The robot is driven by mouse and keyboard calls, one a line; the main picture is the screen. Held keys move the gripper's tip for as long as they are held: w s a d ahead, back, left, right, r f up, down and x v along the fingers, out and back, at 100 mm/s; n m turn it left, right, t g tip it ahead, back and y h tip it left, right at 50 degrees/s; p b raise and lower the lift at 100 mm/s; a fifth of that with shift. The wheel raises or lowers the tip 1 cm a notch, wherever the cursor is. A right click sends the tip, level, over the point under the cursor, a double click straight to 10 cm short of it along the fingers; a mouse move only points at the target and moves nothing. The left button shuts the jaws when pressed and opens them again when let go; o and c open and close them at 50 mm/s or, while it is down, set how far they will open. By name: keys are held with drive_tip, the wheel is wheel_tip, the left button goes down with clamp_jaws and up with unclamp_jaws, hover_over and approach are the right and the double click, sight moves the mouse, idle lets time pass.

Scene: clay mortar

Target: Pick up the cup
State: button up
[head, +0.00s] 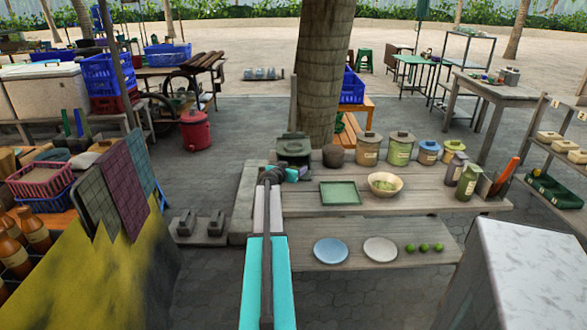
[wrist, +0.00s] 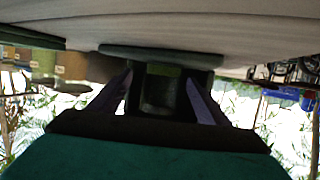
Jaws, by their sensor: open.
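My gripper (head: 289,174) is over the left end of the wooden table, low and close to a dark green vessel (head: 294,146). In the wrist view, which looks upside down, my gripper (wrist: 160,80) has its two fingers apart. The dark vessel (wrist: 160,95) shows in the gap between them, with a lighter green patch on it. I see no contact and cannot tell its distance. The vessel's lower front is partly hidden by my gripper in the head view. I cannot tell for sure that this vessel is the cup.
A brown round pot (head: 334,156), lidded jars (head: 400,148), a green tray (head: 340,193) and a bowl (head: 385,184) stand to the right. A lower shelf holds a blue plate (head: 330,251), a pale plate (head: 380,250) and limes (head: 424,247). A palm trunk rises behind.

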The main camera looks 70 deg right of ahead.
idle(0.3)
drive_tip(key=c, duration=1.2)
drive_tip(key=shift+o, duration=0.2)
drive_tip(key=shift+r, duration=0.2)
drive_tip(key=shift+r, duration=0.5)
drive_tip(key=a+b, duration=0.2)
drive_tip(key=a, duration=0.7)
drive_tip(key=a+b, duration=0.2)
drive_tip(key=a, duration=0.7)
drive_tip(key=shift+w+r, duration=0.1)
drive_tip(key=shift+w, duration=0.1)
